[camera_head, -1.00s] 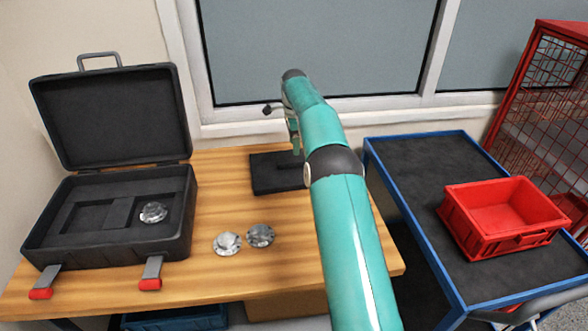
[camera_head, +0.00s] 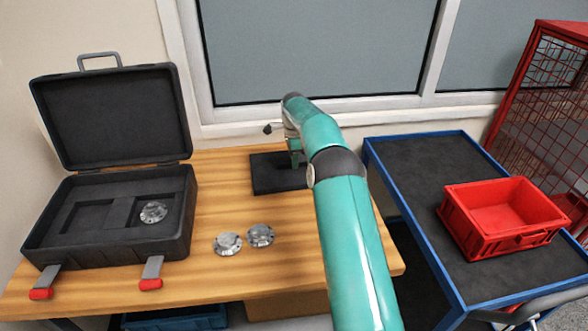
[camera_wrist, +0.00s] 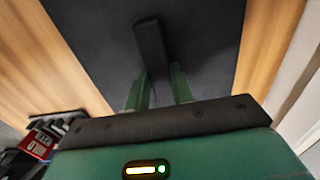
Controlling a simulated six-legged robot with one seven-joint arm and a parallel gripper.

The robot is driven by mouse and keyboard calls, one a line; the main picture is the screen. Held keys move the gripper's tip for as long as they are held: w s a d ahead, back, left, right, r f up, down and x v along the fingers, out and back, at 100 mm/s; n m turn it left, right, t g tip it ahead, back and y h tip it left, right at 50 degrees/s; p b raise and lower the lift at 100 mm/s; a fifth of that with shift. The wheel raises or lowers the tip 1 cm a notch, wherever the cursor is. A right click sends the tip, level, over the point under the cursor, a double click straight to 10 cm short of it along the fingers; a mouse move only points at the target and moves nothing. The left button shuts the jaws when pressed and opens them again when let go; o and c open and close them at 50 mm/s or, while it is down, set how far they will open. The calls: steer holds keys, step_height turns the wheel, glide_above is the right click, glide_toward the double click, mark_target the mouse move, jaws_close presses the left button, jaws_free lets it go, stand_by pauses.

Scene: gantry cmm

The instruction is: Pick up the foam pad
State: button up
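The foam pad (camera_head: 272,176) appears to be the flat black slab lying on the wooden table near the window. In the wrist view the dark slab (camera_wrist: 95,40) fills most of the upper part, and a narrow raised black bar (camera_wrist: 150,42) runs across its middle. My gripper (camera_wrist: 160,70) is open, its two green fingers apart near the close end of the bar. I cannot tell whether they touch anything. In the head view my gripper (camera_head: 295,160) is over the slab, partly hidden by my arm.
An open black case (camera_head: 180,225) stands on the left of the table (camera_head: 215,275), with a metal disc (camera_head: 153,212) inside. Two metal discs (camera_head: 228,243) (camera_head: 261,235) lie in front of the slab. A blue-edged cart (camera_head: 420,165) with a red bin (camera_head: 500,245) stands at right.

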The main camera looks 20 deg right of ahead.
steer(key=c, duration=0.3)
steer(key=shift+r, duration=0.1)
jaws_close()
